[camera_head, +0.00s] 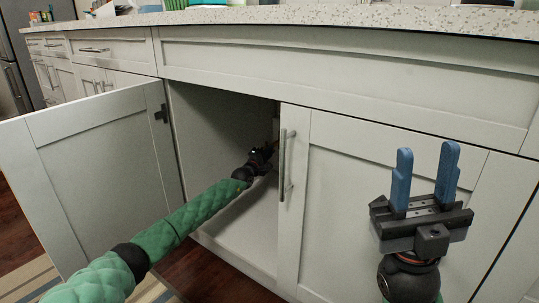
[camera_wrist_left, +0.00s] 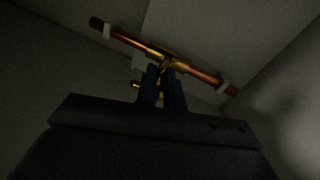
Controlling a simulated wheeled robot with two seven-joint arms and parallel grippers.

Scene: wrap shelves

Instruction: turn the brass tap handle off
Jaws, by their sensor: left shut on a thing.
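A brass tap (camera_wrist_left: 167,56) sits in the middle of a slanting copper pipe inside the dim cabinet, in the left wrist view. My left gripper (camera_wrist_left: 161,82) has its dark blue fingers close together just below the tap body, shut on the brass tap handle (camera_wrist_left: 162,67). The fingers hide most of the handle, and its exact angle is hard to tell. In the head view my left gripper (camera_head: 266,156) is deep in the open cabinet, and the tap is not clear there. My right gripper (camera_head: 427,152) is open and empty, its blue fingers pointing up before the closed door.
The left cabinet door (camera_head: 105,160) stands wide open. The right door (camera_head: 370,185) is closed, with a metal handle (camera_head: 283,165) beside the opening. A speckled countertop (camera_head: 330,18) runs above. White clips (camera_wrist_left: 222,86) hold the pipe near the cabinet walls.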

